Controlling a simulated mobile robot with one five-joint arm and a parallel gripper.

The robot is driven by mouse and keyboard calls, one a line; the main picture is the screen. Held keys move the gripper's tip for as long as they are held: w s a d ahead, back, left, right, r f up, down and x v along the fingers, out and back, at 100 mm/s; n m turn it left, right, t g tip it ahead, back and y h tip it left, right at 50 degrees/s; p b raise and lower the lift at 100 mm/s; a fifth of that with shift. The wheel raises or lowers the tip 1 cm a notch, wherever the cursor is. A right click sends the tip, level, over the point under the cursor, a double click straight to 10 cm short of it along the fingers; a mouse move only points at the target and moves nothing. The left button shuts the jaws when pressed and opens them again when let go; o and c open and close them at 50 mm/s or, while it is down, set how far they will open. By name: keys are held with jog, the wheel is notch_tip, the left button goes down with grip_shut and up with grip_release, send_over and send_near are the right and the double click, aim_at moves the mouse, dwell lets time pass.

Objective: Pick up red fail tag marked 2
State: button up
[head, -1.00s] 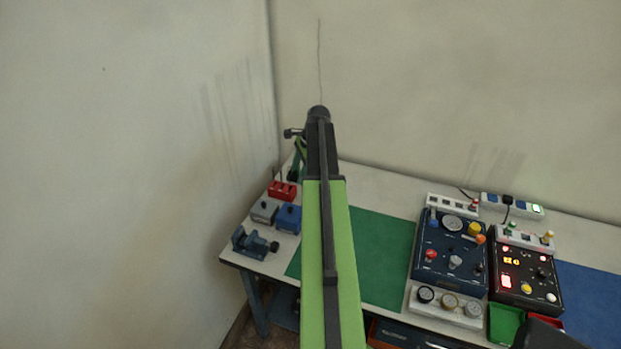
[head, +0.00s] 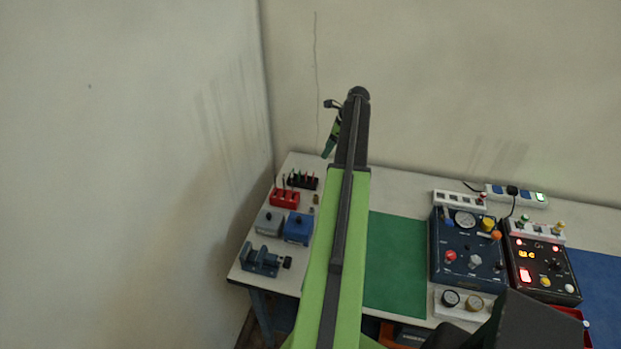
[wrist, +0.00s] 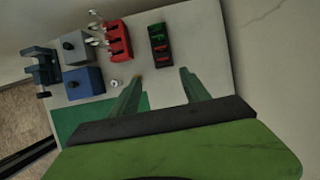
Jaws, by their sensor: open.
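A small black rack (head: 303,180) with red and green pieces in it stands at the far left of the bench. It also shows in the wrist view (wrist: 160,46), just beyond the fingertips. The red pieces may be the fail tags, but I cannot read any number. My gripper (wrist: 161,75) is open and empty, its two green fingers spread above the bench. In the head view my gripper (head: 331,142) is partly hidden behind my arm, up and right of the rack.
A red block with upright metal pieces (head: 284,198), a grey box (head: 269,221), a blue box (head: 298,228) and a blue vise (head: 262,259) stand near the rack. A green mat (head: 397,265) and instrument panels (head: 467,246) lie to the right. Walls stand behind and left.

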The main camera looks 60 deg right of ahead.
jog(key=b, duration=1.1)
send_near(313, 176)
jog(key=x, duration=0.5)
jog(key=shift+d, duration=0.35)
jog(key=b+x, duration=0.5)
jog(key=shift+w+d+f, duration=0.1)
jog(key=shift+w+f, duration=0.05)
jog(key=shift+f, duration=0.15)
jog(key=shift+r, duration=0.2)
jog(key=shift+c, duration=0.4)
grip_shut()
